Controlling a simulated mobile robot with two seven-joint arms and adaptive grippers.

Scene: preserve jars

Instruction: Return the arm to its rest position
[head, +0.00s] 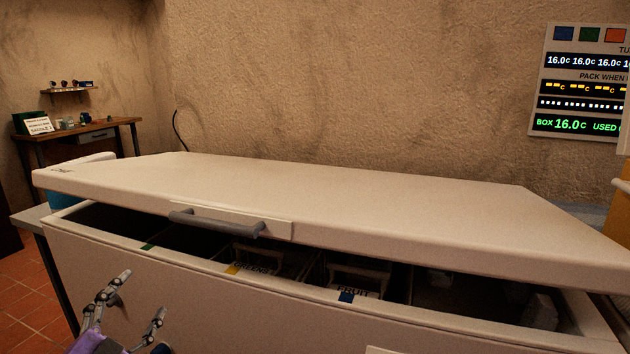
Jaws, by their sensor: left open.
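My left gripper (130,318) is open and empty at the lower left, in front of the white chest's front wall (200,285). Its fingers are spread and stand apart from the chest's grey lid handle (217,223). The chest's lid (340,205) is partly raised, with a dark gap along its front. My right gripper is not in view.
A wooden table (80,132) with small items and a card stands at the back left, below a small shelf (70,90). A display panel (585,82) hangs on the wall at the right. Red floor tiles (35,305) show at the left.

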